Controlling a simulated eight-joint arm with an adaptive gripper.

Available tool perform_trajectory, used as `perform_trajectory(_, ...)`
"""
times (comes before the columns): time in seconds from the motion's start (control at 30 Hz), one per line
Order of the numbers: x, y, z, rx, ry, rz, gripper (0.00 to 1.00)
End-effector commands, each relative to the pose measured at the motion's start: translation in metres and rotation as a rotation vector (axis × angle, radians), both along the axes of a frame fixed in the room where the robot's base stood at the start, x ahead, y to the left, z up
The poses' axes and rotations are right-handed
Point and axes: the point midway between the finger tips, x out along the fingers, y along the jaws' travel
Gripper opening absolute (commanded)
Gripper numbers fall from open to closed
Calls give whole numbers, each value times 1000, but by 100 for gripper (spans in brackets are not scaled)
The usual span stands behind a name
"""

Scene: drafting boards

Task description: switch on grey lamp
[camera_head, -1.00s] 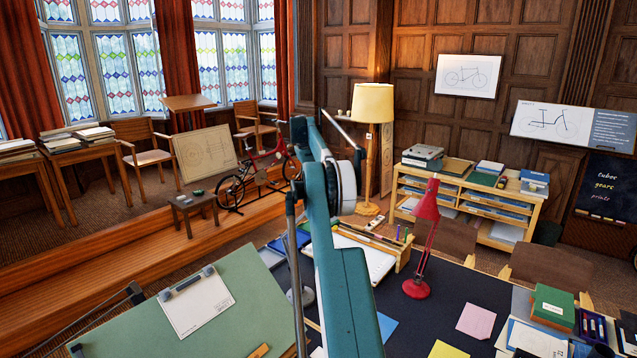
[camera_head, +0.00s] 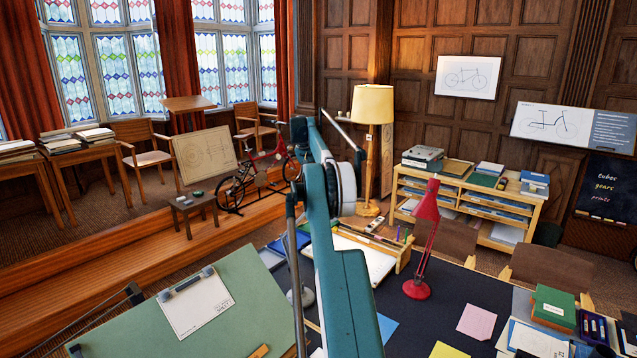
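A grey rounded base (camera_head: 307,296) shows on the dark desk, just left of the large teal arm; it may belong to the grey lamp. The teal arm, which looks like mine, stands in front of it and covers most of that area. I cannot make out the lamp's head or its switch. A thin grey rod runs down beside the teal arm, and I cannot tell whether it belongs to the lamp. My gripper's fingers cannot be made out.
A red desk lamp (camera_head: 423,240) stands on the dark desk (camera_head: 445,300), right of the arm. A floor lamp (camera_head: 372,105) with a cream shade stands behind. A green drafting board (camera_head: 235,310) with a clipboard (camera_head: 196,302) is at front left. Papers and boxes fill the desk's right side.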

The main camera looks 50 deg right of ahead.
Motion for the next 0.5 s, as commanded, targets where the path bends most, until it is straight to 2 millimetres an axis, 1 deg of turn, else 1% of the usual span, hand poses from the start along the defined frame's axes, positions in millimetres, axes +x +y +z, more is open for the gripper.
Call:
perform_trajectory(0.33, 0, 0, 0, -1, -2, -3, 1)
perform_trajectory(0.37, 0, 0, 0, -1, -2, -3, 16)
perform_trajectory(0.47, 0, 0, 0, 0, -1, -3, 29)
perform_trajectory(0.5, 0, 0, 0, 0, -1, -2, 29)
